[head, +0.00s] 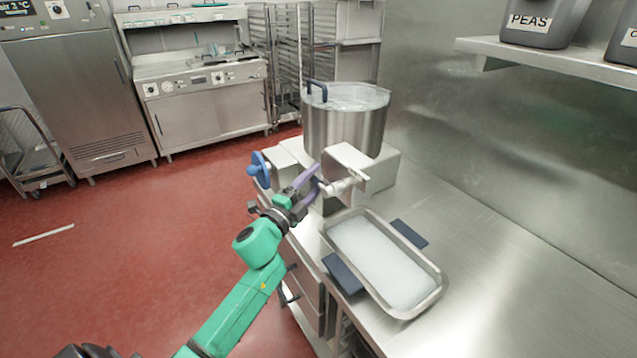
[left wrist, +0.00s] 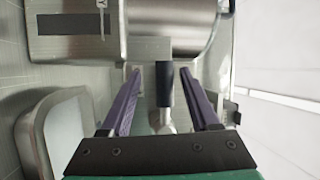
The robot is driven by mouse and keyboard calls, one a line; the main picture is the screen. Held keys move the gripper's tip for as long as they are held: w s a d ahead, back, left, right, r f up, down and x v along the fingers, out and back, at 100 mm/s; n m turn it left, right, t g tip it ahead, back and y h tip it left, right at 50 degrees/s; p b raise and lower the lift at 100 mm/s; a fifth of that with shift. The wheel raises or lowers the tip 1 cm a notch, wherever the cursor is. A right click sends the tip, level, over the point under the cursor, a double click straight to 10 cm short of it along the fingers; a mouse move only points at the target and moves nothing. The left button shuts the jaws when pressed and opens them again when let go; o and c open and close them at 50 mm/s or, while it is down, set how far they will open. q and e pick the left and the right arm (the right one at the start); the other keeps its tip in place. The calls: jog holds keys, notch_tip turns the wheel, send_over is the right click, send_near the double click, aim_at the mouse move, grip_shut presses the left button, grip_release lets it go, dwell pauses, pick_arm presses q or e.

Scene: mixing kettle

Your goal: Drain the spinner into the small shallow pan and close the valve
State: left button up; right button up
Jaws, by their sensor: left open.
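The spinner is a steel drum (head: 343,132) with a blue handle, on a pale base at the back of the counter. Its drain valve (head: 340,187) sticks out at the front of the base. In the left wrist view the dark valve lever (left wrist: 164,88) stands between my fingers. My left gripper (head: 317,178) is open around the lever, with a purple finger on each side; it also shows in the left wrist view (left wrist: 160,72). I cannot tell if a finger touches it. The shallow steel pan (head: 417,304) sits in front of the spinner and holds whitish, frothy contents. My right gripper is out of view.
A blue knob (head: 259,165) sits at the spinner's left. Dark pads (head: 343,273) show at both sides of the pan. A wall shelf (head: 540,62) with labelled tubs is at the upper right. The counter (head: 510,265) right of the pan is clear.

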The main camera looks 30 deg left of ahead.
pick_arm(q)
jog(key=s+f, duration=0.1)
jog(key=s, duration=0.5)
jog(key=shift+s+a, duration=0.4)
jog(key=shift+a, duration=0.1)
